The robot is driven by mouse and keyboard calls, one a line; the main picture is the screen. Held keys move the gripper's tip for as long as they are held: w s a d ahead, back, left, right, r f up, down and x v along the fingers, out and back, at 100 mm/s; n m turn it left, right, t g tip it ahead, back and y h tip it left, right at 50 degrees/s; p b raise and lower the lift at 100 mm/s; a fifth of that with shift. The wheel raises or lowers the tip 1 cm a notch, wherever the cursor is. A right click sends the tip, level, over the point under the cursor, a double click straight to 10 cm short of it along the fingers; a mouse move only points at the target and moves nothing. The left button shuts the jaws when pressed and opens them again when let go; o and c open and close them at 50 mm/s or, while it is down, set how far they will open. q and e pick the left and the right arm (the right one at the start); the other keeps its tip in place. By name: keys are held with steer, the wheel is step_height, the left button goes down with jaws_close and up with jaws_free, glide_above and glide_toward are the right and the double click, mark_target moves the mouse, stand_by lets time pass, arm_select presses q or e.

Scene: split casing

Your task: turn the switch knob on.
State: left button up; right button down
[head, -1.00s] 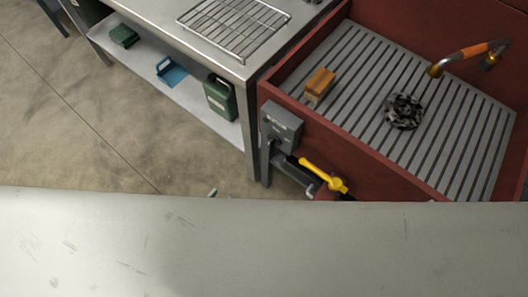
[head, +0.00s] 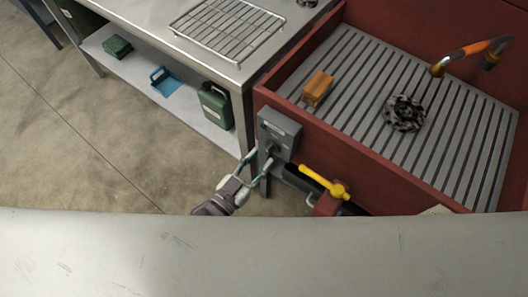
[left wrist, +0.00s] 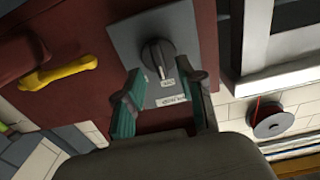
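The grey switch box (head: 280,130) is fixed to the outer front wall of the red sink-like basin. Its dark round knob (left wrist: 158,54) shows clearly in the left wrist view, with small white labels below it that I cannot read surely. My left gripper (head: 259,158) is open, just in front of the box in the head view. In the left wrist view my left gripper (left wrist: 162,82) has its two teal fingers spread, one to each side of the knob's lower end. I cannot tell whether they touch it. My right gripper is not in view.
A yellow lever (head: 326,182) sits right of the box; it also shows in the left wrist view (left wrist: 57,75). The red basin (head: 340,143) holds an orange-brown block (head: 318,86) and a dark round part (head: 404,113). A steel table (head: 160,25) stands left, with a green can (head: 215,106) on its shelf.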

arm_select(q)
steer(key=shift+x, duration=1.3)
jaws_close()
steer(key=shift+m, duration=0.3)
steer(key=m, duration=0.5)
steer(key=shift+s+d+m+p, duration=0.1)
steer(key=shift+m+p, duration=0.2)
steer(key=shift+p, duration=0.1)
steer(key=m, duration=0.5)
steer(key=shift+f+m, duration=0.15)
steer(key=shift+m, duration=0.25)
jaws_free()
